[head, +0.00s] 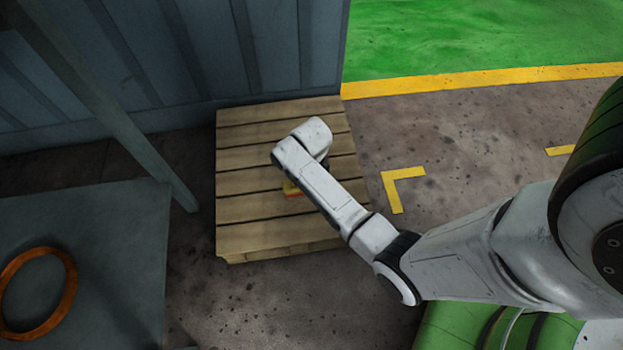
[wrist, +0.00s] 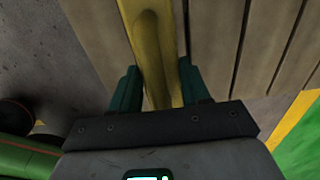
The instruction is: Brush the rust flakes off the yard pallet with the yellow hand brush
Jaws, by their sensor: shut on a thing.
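The yard pallet (head: 240,210) is a slatted wooden platform on the floor, beside a blue-grey ribbed wall. In the wrist view its slats (wrist: 225,50) fill the upper right. My gripper (wrist: 160,88) is shut on the yellow hand brush (wrist: 152,50), with one green finger on each side of it. In the head view only a small yellow and red part of the brush (head: 291,188) shows, low over the middle of the pallet; my arm hides the rest. I cannot tell whether the bristles touch the slats. I make out no rust flakes in either view.
A grey table (head: 110,235) with an orange ring (head: 70,290) on it stands at the lower left, with a slanted grey post (head: 150,150) behind. Yellow corner marking (head: 393,190) and open concrete floor lie right of the pallet. A green floor area (head: 480,35) lies beyond a yellow line.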

